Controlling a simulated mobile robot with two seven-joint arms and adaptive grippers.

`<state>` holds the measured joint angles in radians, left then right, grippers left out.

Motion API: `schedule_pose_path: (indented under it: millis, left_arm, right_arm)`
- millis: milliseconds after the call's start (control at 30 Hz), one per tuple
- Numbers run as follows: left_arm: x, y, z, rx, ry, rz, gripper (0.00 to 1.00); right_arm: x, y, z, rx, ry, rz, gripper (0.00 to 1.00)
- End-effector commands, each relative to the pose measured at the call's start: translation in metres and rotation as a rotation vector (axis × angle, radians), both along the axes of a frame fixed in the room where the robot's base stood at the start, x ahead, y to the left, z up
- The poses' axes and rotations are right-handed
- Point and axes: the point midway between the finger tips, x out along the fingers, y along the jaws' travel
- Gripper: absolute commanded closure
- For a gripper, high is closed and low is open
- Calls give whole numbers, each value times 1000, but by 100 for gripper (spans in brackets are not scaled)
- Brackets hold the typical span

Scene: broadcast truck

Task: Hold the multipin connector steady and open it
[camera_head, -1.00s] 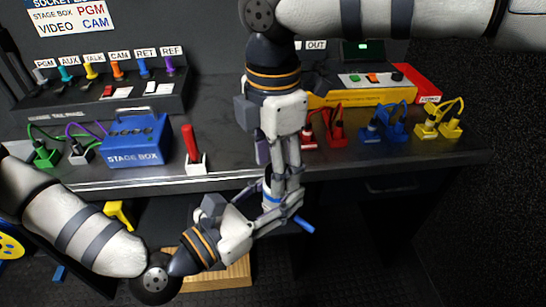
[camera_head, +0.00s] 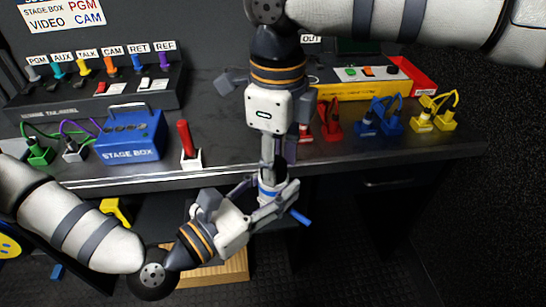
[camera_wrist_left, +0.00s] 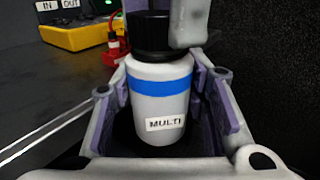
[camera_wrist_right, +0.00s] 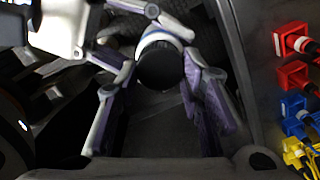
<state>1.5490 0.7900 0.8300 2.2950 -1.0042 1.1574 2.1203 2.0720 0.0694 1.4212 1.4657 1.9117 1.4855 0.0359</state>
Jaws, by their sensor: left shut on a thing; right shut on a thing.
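The multipin connector (camera_wrist_left: 160,100) is a white cylinder with a blue band, a "MULTI" label and a black cap (camera_wrist_left: 150,35) on top. My left gripper (camera_head: 268,197) is shut on its white body, with a finger on each side in the left wrist view. The connector stands roughly upright in front of the bench edge. My right gripper (camera_head: 270,174) points down from above and is shut on the black cap, which also shows between its fingers in the right wrist view (camera_wrist_right: 160,68). The cap sits against the body. Fingers hide part of it.
The bench (camera_head: 230,140) carries a blue stage box (camera_head: 130,135), a red-handled lever (camera_head: 187,145) and red, blue and yellow plugs (camera_head: 380,122). A blue stick (camera_head: 300,217) shows beside my left gripper. Open floor lies below.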

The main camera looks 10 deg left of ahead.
Motion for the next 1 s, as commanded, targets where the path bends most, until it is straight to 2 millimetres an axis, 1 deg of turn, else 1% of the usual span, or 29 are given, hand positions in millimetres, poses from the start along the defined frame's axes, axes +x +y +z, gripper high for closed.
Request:
schedule_pose_path:
  millis: [33,67,100,167,200,300,400,433,500,1000]
  left_arm:
    - [-4,-6,3,-2,-4,-22,100]
    - [-4,-6,3,-2,-4,-22,100]
    - [-4,-6,3,-2,-4,-22,100]
    - [-4,-6,3,-2,-4,-22,100]
    - [-4,-6,3,-2,-4,-22,100]
    - [-4,-6,3,-2,-4,-21,100]
    - [-4,-6,3,-2,-4,-21,100]
    - [-4,-6,3,-2,-4,-21,100]
    - [-4,-6,3,-2,-4,-21,100]
    - [-4,-5,2,-2,-3,-18,100]
  right_arm:
    - [1,4,1,16,-5,172,99]
    - [2,4,1,17,-6,288,99]
    - [3,4,2,16,-8,442,99]
    - [5,3,2,15,-9,671,99]
    - [5,3,2,15,-10,819,99]
    - [7,4,2,13,-12,1146,99]
    - [9,4,2,8,-13,1385,98]
    - [9,4,2,8,-14,1437,98]
    - [10,4,2,7,-14,1498,98]
    - [9,4,2,7,-12,1493,99]
